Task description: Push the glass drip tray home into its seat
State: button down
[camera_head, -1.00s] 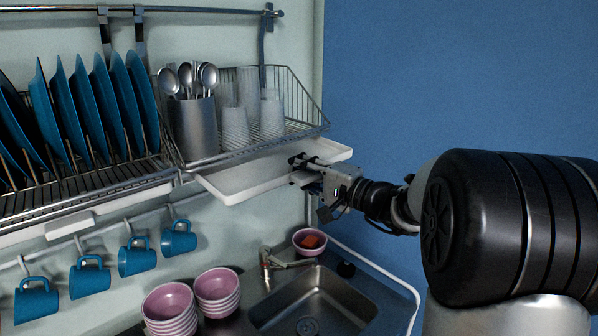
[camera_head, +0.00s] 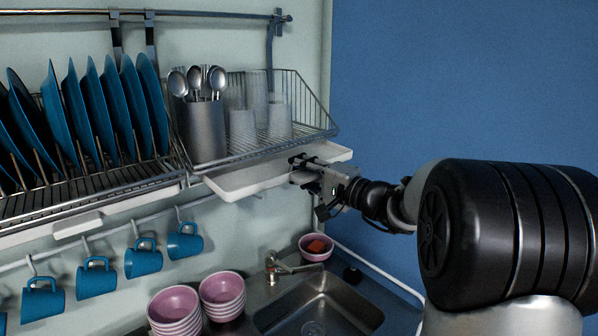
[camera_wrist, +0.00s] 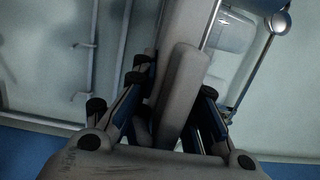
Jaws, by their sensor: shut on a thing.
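The glass drip tray (camera_head: 240,182) is a shallow white tray under the wire rack that holds the glasses, at the upper middle of the head view. It juts out to the front and right from under the rack (camera_head: 262,148). My gripper (camera_head: 303,163) is shut on the tray's front edge near its right end. In the wrist view the pale tray edge (camera_wrist: 185,90) runs between the fingers of my gripper (camera_wrist: 170,105). The tray's back part and its seat are hidden beneath the rack.
Clear glasses (camera_head: 279,122) and a steel cutlery holder (camera_head: 205,131) stand in the rack above. Blue plates (camera_head: 106,105) fill the left rack, and blue mugs (camera_head: 143,261) hang below. Pink bowls (camera_head: 222,291) stand by the sink (camera_head: 320,306). The space right of the tray is open.

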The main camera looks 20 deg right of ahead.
aim_at(286, 165)
jog(key=shift+d+b+x, duration=0.1)
jog(key=shift+b+x, duration=0.1)
jog(key=shift+x, duration=0.8)
jog(key=shift+d+b+x, duration=0.15)
jog(key=shift+b+x, duration=0.05)
jog(key=shift+x, duration=0.8)
jog(key=c, duration=0.8)
grip_release()
jog(key=shift+w+r, duration=0.1)
jog(key=shift+w, duration=0.1)
jog(key=shift+c, duration=0.2)
jog(key=shift+s+d, duration=0.35)
jog(key=shift+s, duration=0.1)
jog(key=v, duration=1.1)
jog(key=shift+a, duration=0.1)
jog(key=shift+c, duration=0.2)
